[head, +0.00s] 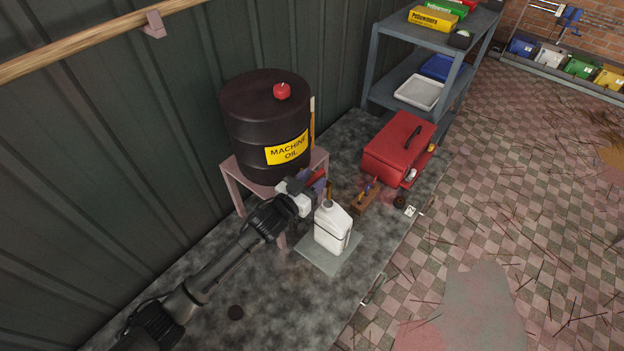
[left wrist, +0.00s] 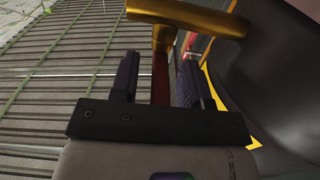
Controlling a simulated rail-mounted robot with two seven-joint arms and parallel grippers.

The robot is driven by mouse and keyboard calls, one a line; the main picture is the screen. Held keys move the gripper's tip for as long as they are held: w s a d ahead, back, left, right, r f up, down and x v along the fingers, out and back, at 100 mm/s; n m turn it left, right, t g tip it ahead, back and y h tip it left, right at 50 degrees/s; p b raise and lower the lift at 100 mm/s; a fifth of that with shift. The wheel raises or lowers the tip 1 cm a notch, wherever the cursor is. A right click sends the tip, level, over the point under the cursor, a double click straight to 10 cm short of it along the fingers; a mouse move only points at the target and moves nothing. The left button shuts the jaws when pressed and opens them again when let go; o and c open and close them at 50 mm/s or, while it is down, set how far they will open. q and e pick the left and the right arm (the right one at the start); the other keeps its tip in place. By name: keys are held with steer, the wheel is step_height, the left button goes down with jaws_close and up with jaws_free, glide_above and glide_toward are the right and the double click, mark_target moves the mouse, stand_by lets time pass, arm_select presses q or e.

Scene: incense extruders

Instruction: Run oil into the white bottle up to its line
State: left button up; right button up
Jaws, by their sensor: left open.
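The white bottle (head: 332,232) stands upright on a grey plate (head: 316,259) on the workbench, its mouth open to view. I cannot make out its fill line or any oil in it. A black drum labelled "MACHINE OIL" (head: 262,120) stands behind it on a pinkish stand (head: 238,188). My left gripper (head: 318,183) is at the drum's lower front, above and beside the bottle. In the left wrist view, its open fingers (left wrist: 156,82) stand either side of a red lever-like part (left wrist: 160,72) below a brass fitting (left wrist: 185,15). Contact is unclear. My right gripper is out of view.
A small wooden block with tools (head: 364,196) is right of the bottle. A red toolbox (head: 399,146) lies farther back, before a grey shelf (head: 376,95). A wall stands behind the drum. The bench front (head: 372,290) edges a checked floor.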

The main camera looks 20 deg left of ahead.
arm_select(q)
steer(key=c, duration=0.6)
jaws_close()
steer(key=shift+w, duration=0.1)
